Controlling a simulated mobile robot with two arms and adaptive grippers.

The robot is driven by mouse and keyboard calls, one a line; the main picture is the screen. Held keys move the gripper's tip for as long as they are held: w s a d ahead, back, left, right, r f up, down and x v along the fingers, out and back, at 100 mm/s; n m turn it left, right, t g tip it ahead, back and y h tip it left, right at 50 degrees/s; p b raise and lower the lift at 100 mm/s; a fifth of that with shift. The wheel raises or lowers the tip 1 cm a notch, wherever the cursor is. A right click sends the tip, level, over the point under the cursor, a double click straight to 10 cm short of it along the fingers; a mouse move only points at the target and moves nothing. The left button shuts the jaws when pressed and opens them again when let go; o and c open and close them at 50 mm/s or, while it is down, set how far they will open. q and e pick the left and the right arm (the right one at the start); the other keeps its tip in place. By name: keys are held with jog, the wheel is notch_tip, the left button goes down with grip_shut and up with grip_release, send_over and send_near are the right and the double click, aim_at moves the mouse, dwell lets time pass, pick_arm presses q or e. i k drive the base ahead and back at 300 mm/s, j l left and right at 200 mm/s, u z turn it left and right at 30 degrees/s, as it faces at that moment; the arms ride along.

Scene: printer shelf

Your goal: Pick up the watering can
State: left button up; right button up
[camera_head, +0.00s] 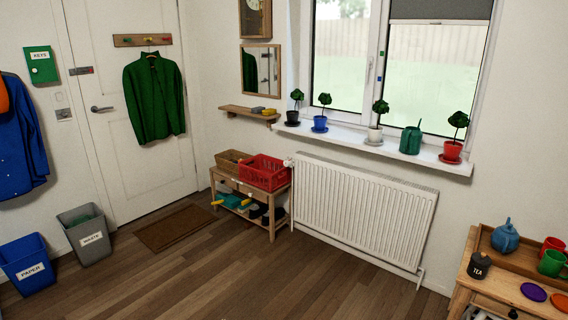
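A green watering can (411,140) stands upright on the white windowsill (433,161), toward its right part. It is between a plant in a white pot (375,134) on its left and a plant in a red pot (452,151) on its right. Its thin spout points up to the right. No gripper touches it. Neither of my grippers shows in the head view.
A white radiator (360,208) hangs below the sill. A wooden bench with a red basket (266,173) stands left of it. A wooden table (488,281) with a blue teapot (505,236) and mugs is at the lower right. The wooden floor (260,275) in front is clear.

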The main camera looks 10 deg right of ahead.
aim_at(411, 137)
jog(key=i, duration=1.25)
jog(key=i+z, duration=0.1)
jog(key=i, duration=1.2)
jog(key=i+z, duration=0.4)
jog(key=i+j+z, duration=0.35)
jog(key=i, duration=0.2)
jog(key=i+j+z, duration=0.25)
jog(key=i+z, duration=0.15)
jog(key=i, duration=0.05)
